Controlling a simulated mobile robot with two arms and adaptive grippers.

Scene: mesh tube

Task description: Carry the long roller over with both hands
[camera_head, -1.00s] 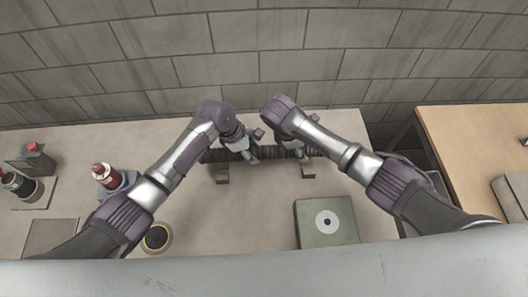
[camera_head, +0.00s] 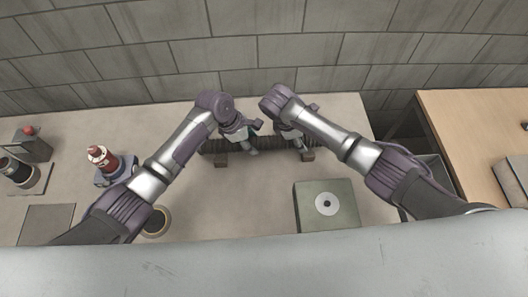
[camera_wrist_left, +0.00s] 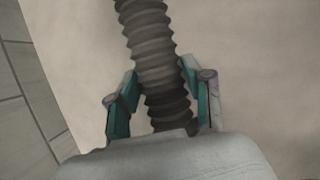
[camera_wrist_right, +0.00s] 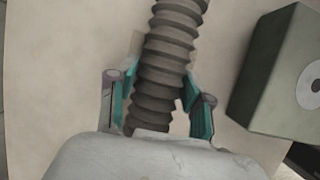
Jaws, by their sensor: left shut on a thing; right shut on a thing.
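The long roller (camera_head: 274,143) is a dark grey ribbed tube lying left to right in the head view, near the back of the table. It also shows in the left wrist view (camera_wrist_left: 151,45) and the right wrist view (camera_wrist_right: 168,62). My left gripper (camera_head: 247,146) is shut on its left part and my right gripper (camera_head: 299,144) on its right part. In both wrist views the teal-padded fingers lie on either side of the ribs. Two small brown supports (camera_head: 220,160) (camera_head: 307,156) show just in front of the roller. I cannot tell whether it touches them.
A green-grey box with a white disc (camera_head: 342,207) stands on the table (camera_head: 260,205) at front right. A red bottle (camera_head: 101,158) and a round dark-topped item (camera_head: 156,221) are at left. A wooden table (camera_head: 455,140) stands at right beyond a gap. A block wall (camera_head: 270,60) is behind.

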